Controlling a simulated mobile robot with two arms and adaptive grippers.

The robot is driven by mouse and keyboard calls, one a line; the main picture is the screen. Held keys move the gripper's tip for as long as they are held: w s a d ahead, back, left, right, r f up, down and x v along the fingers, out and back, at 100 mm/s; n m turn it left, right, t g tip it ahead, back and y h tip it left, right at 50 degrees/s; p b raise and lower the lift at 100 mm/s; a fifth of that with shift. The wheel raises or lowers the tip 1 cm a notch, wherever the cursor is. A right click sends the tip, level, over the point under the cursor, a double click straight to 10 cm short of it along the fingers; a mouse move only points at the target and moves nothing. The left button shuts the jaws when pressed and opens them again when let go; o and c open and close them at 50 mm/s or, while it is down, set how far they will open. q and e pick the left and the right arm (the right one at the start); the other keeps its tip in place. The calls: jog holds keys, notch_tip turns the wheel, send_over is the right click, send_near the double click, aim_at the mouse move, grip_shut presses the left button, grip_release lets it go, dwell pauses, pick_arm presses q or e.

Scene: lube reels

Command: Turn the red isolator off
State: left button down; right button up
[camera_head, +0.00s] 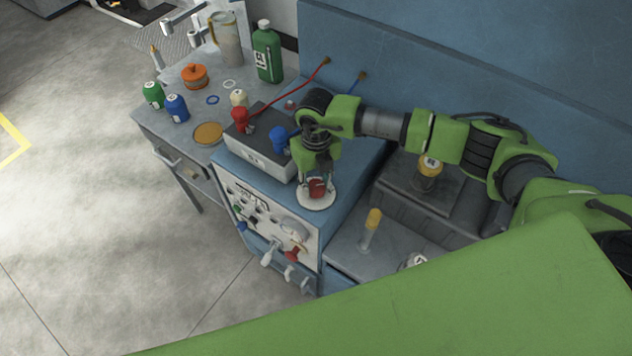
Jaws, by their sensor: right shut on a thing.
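The red isolator (318,190) is a small red knob on a round white disc, on the blue cabinet top near its front right corner. My right gripper (316,181) comes down over it from above and is shut on the red knob. The fingers cover part of the knob, so its exact turn angle cannot be told. My left gripper is not in view.
A grey box (258,162) with red and blue terminal caps stands just left of my right gripper. Its red cable runs to the blue back wall (440,60). The cabinet's front panel (268,215) carries knobs and levers. Bottles crowd the left bench.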

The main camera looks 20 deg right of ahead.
jog(key=shift+f+n+b, duration=0.15)
jog(key=shift+n+b, duration=0.25)
jog(key=shift+b, duration=0.2)
jog(key=n+b, duration=1.3)
jog(key=b, duration=0.5)
jog(key=shift+n, duration=0.4)
jog(key=shift+n+b, duration=1.6)
jog(key=shift+r, duration=0.2)
jog(key=o, duration=1.1)
